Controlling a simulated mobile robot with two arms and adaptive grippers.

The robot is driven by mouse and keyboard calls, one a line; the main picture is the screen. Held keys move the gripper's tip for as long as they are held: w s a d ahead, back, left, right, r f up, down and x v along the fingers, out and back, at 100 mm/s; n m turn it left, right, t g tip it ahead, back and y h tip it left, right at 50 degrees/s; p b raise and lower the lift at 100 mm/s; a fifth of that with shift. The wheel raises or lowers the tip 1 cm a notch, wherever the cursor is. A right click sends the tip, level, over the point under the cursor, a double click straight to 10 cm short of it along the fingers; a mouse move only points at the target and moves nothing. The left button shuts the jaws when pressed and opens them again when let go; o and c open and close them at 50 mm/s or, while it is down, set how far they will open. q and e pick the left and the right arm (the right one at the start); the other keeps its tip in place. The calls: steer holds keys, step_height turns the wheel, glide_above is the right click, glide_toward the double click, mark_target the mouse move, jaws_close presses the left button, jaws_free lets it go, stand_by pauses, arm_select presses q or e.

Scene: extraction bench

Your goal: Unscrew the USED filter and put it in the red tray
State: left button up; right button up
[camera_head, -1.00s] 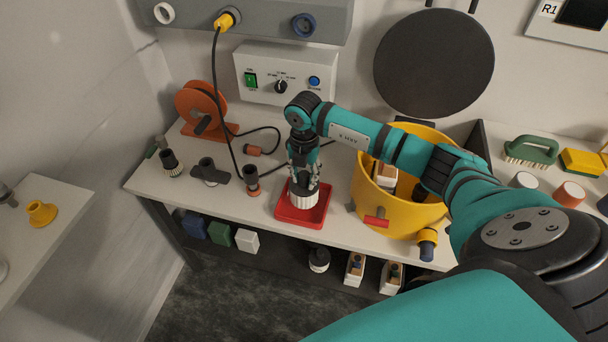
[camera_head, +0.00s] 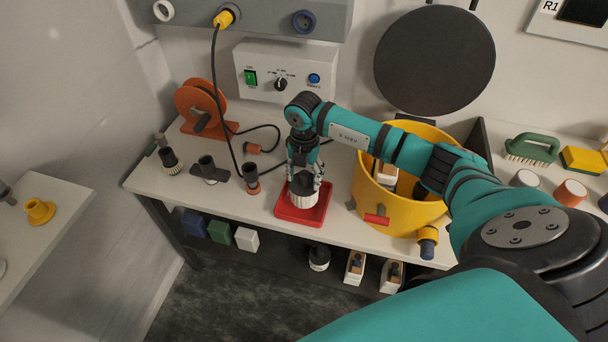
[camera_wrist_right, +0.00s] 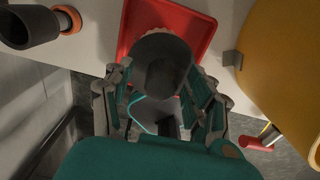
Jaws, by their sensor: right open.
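The filter (camera_head: 303,200), with a white ribbed lower part and a dark top, stands upright in the red tray (camera_head: 285,213) on the bench. No USED marking is readable on it. My right gripper (camera_head: 305,180) points down over the filter, its fingers spread open on either side of the dark top. In the right wrist view the dark round filter end (camera_wrist_right: 160,62) shows between the open fingers (camera_wrist_right: 158,85), over the red tray (camera_wrist_right: 190,22). Whether a finger still touches it I cannot tell. My left gripper is not in view.
A yellow bucket (camera_head: 400,211) stands close right of the tray. A dark nozzle (camera_head: 251,176) stands left of it, with an orange cable reel (camera_head: 190,92) behind. A control box (camera_head: 262,88) is at the wall. A dark-topped white canister (camera_head: 319,258) is on the lower shelf.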

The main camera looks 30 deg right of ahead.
step_height(320, 180, up, 12)
stand_by(0.5)
stand_by(0.4)
